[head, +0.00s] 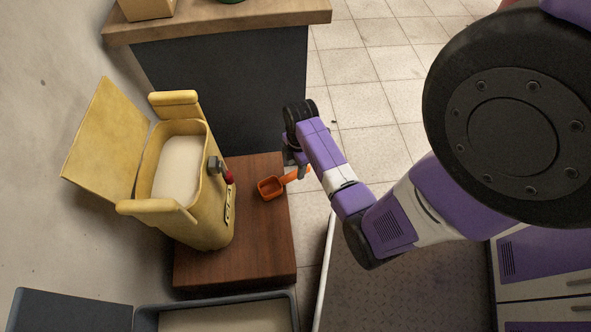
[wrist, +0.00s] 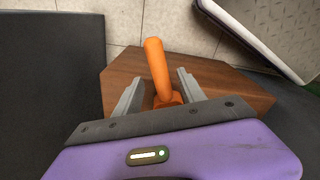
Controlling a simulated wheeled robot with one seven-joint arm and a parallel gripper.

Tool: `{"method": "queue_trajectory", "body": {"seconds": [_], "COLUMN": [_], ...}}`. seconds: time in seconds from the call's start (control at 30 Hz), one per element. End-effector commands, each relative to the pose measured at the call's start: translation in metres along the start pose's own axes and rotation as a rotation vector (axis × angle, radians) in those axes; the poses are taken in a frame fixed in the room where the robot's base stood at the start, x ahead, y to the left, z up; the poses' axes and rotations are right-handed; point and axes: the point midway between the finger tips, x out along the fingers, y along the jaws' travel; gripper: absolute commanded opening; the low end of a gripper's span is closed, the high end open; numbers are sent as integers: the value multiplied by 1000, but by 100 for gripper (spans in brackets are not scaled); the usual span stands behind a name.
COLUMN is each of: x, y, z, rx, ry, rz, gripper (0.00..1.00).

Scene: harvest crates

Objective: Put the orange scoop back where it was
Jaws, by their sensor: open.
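The orange scoop (head: 271,187) lies on a low brown wooden stand, beside a yellow bin (head: 213,227). The bin's lid (head: 106,140) stands open and pale contents show inside. My gripper (head: 298,170) is at the scoop's handle end, at the right edge of the stand. In the wrist view the scoop's orange handle (wrist: 157,68) points away between the two grey fingers of my gripper (wrist: 156,86). The fingers are open, with a gap on each side of the handle. The scoop's bowl is mostly hidden behind the gripper body there.
The wooden stand (head: 262,245) has bare room in front of the scoop. A dark cabinet with a wooden top (head: 220,27) stands behind. A grey open container (head: 285,310) is at the front. Tiled floor (head: 370,100) lies to the right.

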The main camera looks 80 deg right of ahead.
Motion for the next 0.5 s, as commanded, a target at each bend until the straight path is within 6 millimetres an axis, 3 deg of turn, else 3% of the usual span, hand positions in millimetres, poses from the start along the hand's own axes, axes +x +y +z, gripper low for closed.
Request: {"method": "queue_trajectory", "body": {"seconds": [0.03,0.2,0.4,0.5], "x": [-16,-44,-62,-60], "y": [0,0,0,-5], "z": [0,0,0,-3], "rx": [0,0,1,10], "ry": [0,0,0,-7], "rz": [2,1,1,16], "gripper": [47,47,47,47]}}
